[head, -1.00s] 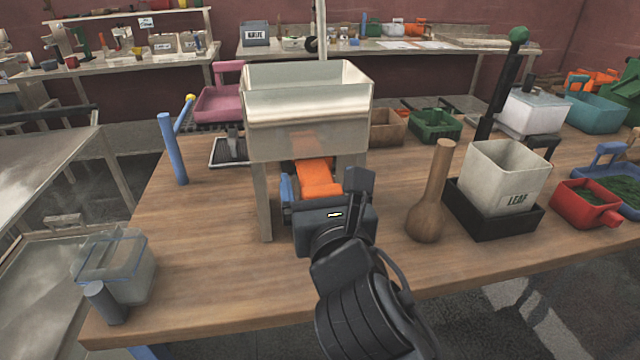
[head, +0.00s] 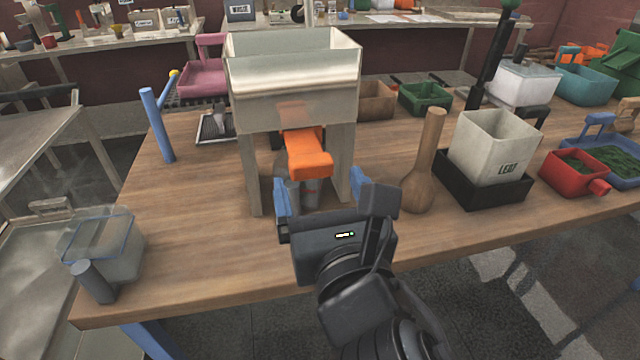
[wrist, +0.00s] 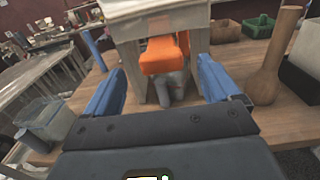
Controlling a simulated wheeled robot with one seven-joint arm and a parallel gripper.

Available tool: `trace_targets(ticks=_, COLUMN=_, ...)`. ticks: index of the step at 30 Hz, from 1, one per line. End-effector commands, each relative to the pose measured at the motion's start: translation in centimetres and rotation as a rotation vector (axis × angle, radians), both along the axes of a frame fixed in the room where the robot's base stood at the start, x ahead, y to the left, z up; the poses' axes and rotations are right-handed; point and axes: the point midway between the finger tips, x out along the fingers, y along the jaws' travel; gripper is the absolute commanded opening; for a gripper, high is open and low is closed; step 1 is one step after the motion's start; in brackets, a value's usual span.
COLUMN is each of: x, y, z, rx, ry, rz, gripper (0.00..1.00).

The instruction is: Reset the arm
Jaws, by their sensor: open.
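My gripper (head: 321,190) is open and empty, its two blue fingers apart in front of the powder filler. In the wrist view the open fingers (wrist: 165,92) stand left and right of the view of the filler. The filler has a pale metal hopper (head: 290,95) on legs and an orange chute (head: 308,158) below it. A grey cylindrical thing (head: 304,192) stands beneath the chute; it also shows in the wrist view (wrist: 170,88), partly hidden by the orange part. It is apart from my fingers.
A wooden pestle-shaped piece (head: 424,165) stands right of the filler. A white LEAF bin (head: 490,150) sits in a black tray (head: 485,195). A clear container (head: 112,245) stands at the front left, and a blue post (head: 157,125) behind it.

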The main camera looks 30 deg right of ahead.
Motion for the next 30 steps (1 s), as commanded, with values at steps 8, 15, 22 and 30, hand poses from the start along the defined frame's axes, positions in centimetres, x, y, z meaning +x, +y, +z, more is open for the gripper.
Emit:
trace_targets(ticks=8, x=0.0, y=0.0, z=0.0, rx=0.000, ry=0.000, rz=0.000, gripper=0.89)
trace_targets(ticks=15, x=-1.4, y=-0.1, z=-2.9, rx=0.184, ry=-0.004, rz=0.053, gripper=0.89)
trace_targets(ticks=22, x=-6.6, y=0.0, z=-9.0, rx=0.777, ry=-0.012, rz=0.133, gripper=0.89)
trace_targets(ticks=30, x=-14.6, y=-0.4, z=-13.5, rx=1.578, ry=-0.042, rz=0.063, gripper=0.89)
